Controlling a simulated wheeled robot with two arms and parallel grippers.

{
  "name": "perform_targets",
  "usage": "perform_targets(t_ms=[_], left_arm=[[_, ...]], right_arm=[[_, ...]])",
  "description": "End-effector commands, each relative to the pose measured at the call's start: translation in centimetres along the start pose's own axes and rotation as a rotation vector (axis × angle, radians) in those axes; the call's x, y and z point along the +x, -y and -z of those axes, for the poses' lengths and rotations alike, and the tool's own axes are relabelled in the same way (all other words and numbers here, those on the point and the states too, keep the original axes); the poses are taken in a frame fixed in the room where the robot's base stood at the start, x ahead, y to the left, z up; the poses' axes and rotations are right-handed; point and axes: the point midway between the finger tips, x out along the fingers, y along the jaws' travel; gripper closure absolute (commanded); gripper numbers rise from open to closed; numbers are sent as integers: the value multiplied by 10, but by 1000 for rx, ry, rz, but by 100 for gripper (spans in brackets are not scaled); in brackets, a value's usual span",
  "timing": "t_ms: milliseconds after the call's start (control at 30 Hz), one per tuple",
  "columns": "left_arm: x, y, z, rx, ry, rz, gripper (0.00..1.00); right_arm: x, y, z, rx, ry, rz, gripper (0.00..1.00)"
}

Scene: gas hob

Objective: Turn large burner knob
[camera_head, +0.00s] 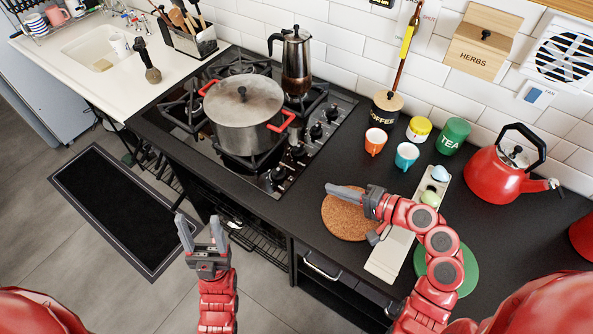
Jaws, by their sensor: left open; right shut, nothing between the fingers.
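The gas hob (340,102) is set into the black counter, with several black burner knobs in a row along its right side. The nearest knob (278,174) is at the front corner; others (297,151) run back toward the wall. I cannot tell which one belongs to the large burner. My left gripper (200,224) is open and empty, in front of the counter over the floor, apart from the knobs. My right gripper (338,190) is shut and empty above the cork mat, to the right of the nearest knob, its fingers pointing left.
A large steel pot (242,112) with red handles stands on the hob, close to the knobs. A moka pot (296,65) stands behind it. Cork mat (345,225), cups (406,157), a white board (390,252) and a red kettle (496,172) occupy the right counter.

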Motion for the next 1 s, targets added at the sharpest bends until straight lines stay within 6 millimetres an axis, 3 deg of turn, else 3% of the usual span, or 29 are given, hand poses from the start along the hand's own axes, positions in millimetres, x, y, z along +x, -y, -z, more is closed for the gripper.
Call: perform_targets(t_ms=[167,600,800,1000], left_arm=[[5,0,1,0,0,0,42],[23,1,4,0,0,0,42],[28,1,5,0,0,0,42],[28,1,5,0,0,0,42]], right_arm=[[22,1,-2,1,6,-2,100],[110,7,0,-1,1,-1,100],[130,12,1,-1,-4,1,100],[136,12,2,0,-5,0,100]])
